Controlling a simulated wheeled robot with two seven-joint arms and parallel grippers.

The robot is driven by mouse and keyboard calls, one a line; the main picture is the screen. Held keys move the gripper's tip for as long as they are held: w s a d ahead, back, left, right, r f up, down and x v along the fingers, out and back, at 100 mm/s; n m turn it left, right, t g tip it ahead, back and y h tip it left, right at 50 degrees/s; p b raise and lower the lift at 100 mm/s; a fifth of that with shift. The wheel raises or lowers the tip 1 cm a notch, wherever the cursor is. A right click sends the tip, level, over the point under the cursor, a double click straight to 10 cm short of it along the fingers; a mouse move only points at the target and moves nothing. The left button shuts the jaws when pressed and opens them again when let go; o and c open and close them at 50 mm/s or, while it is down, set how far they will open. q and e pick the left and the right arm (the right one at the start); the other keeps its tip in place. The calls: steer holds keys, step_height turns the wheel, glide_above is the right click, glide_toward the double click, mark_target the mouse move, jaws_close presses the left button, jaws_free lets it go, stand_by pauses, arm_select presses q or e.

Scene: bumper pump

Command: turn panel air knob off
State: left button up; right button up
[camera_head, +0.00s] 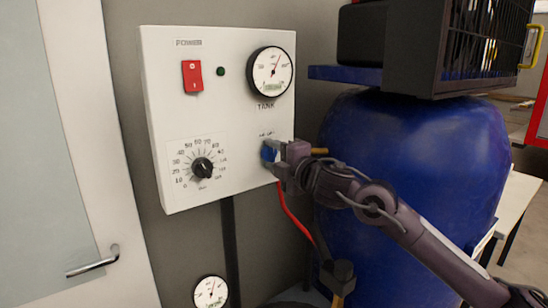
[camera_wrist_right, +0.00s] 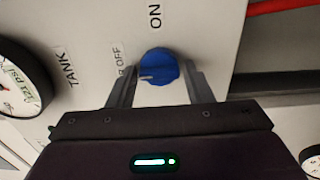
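The blue air knob (camera_head: 269,153) is on the lower right of the white control panel (camera_head: 225,115). My right gripper (camera_head: 277,158) is at this knob, with its arm coming from the lower right, and hides part of it. In the right wrist view the knob (camera_wrist_right: 158,67) sits between the two fingers of my right gripper (camera_wrist_right: 161,68). The fingers are apart, with a visible gap at the left one; contact at the right one is unclear. A white mark shows on the knob's left side. "OFF" is printed left of the knob and "ON" above it. My left gripper is out of view.
The panel also carries a red power switch (camera_head: 192,76), a green light (camera_head: 221,71), a tank gauge (camera_head: 270,71) and a black dial (camera_head: 202,167). A blue tank (camera_head: 420,150) stands close on the right. A red hose (camera_head: 291,213) hangs below the panel.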

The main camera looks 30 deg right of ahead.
steer(key=shift+o, duration=1.1)
steer(key=shift+s, duration=0.1)
steer(key=shift+s+d+f+b, duration=0.15)
steer(key=shift+s+f+b, duration=0.05)
steer(key=shift+s+b, duration=0.15)
steer(key=s+b, duration=0.4)
steer(key=s, duration=0.2)
steer(key=shift+s+d+r, duration=0.15)
steer(key=shift+s+d, duration=0.25)
